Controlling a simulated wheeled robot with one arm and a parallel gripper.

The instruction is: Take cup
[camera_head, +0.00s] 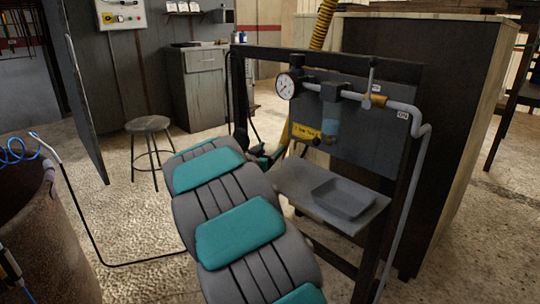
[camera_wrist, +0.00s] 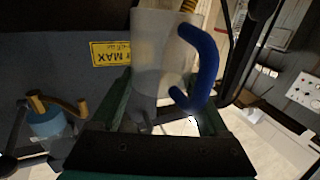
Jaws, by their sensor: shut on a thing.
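A whitish, translucent cup (camera_wrist: 158,45) with a thick blue handle (camera_wrist: 208,62) fills the upper middle of the wrist view. My gripper (camera_wrist: 165,88) is shut on the cup, with its dark green fingers on either side of it. The handle points to the right in that view. In the camera_head view my arm hides most of the gripper, whose dark green part (camera_head: 264,158) shows beside the rack (camera_head: 362,125). I cannot make out the cup in the camera_head view.
The rack carries a pressure gauge (camera_head: 288,86), a grey pipe (camera_head: 408,108) and a blue filter bowl (camera_head: 331,126). A shallow grey tray (camera_head: 343,198) sits on its shelf (camera_head: 300,180). A stool (camera_head: 148,125) and a rusty barrel (camera_head: 45,235) stand to the left, with open floor between.

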